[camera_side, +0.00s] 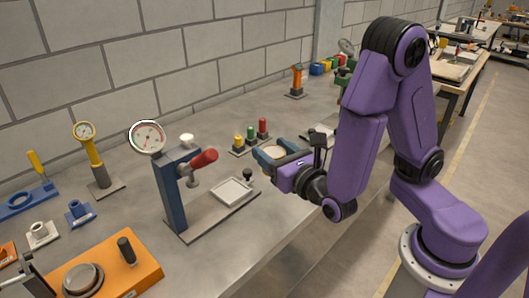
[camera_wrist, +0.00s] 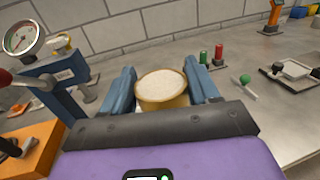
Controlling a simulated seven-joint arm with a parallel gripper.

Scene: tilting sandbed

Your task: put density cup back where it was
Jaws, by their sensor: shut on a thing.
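My gripper (camera_side: 274,152) has blue fingers and is shut on the density cup (camera_side: 276,151), a brass-coloured cup filled to the rim with pale sand. It is upright, held in the air above the bench near its front edge. In the wrist view the cup (camera_wrist: 163,90) sits between the two blue fingers (camera_wrist: 162,76). The cup's lower part is hidden behind the gripper body. I cannot tell which spot on the bench is the cup's place.
A blue-columned press with a dial gauge (camera_side: 147,137) and red handle stands left of the gripper, with a square tray (camera_side: 232,191) on its base. A rack of yellow, green and red pegs (camera_side: 250,137) stands just behind. An orange block (camera_side: 110,272) is at front left.

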